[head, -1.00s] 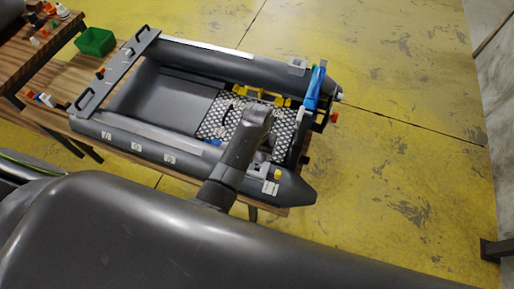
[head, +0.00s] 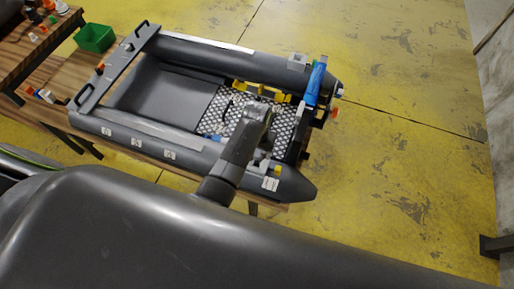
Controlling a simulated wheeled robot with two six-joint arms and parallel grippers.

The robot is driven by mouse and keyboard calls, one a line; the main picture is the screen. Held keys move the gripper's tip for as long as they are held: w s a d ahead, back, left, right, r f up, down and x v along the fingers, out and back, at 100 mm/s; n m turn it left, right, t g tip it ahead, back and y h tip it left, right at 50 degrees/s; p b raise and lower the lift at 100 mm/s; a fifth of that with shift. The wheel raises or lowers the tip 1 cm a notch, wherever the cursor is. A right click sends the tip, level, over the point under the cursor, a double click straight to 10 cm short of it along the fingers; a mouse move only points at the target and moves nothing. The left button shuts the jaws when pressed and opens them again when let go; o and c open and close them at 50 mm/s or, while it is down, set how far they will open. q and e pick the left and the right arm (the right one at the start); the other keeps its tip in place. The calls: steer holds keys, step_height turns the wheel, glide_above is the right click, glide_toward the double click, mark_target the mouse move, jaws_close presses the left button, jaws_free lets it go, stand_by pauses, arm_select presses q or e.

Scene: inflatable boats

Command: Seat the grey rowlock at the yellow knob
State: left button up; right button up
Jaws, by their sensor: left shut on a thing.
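A yellow knob (head: 277,170) stands on the near tube of the grey inflatable boat (head: 185,55), towards its right end, just above a pale patch. My left arm reaches in over the near tube, and its wrist covers part of the boat's floor. My left gripper (head: 262,160) is just left of the yellow knob, low by the tube's inner side, and is shut on a small grey thing, apparently the rowlock. The wrist and the small size hide most of the jaws and the rowlock. I cannot tell whether the rowlock touches the tube. My right gripper is not in view.
A blue piece (head: 315,84) stands at the boat's right end, near a grey block (head: 297,62) on the far tube. Yellow parts (head: 262,91) lie inside along the far tube. A green bin (head: 95,38) stands on the wooden table at left. The floor beyond is clear.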

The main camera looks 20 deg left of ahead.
mark_target(257, 154)
arm_select(q)
steer(key=shift+f+b, duration=0.4)
steer(key=shift+f, duration=0.85)
steer(key=shift+f, duration=0.3)
steer(key=shift+f+b, duration=0.6)
steer(key=shift+f, duration=0.55)
steer(key=o, duration=1.1)
steer(key=shift+r, duration=0.1)
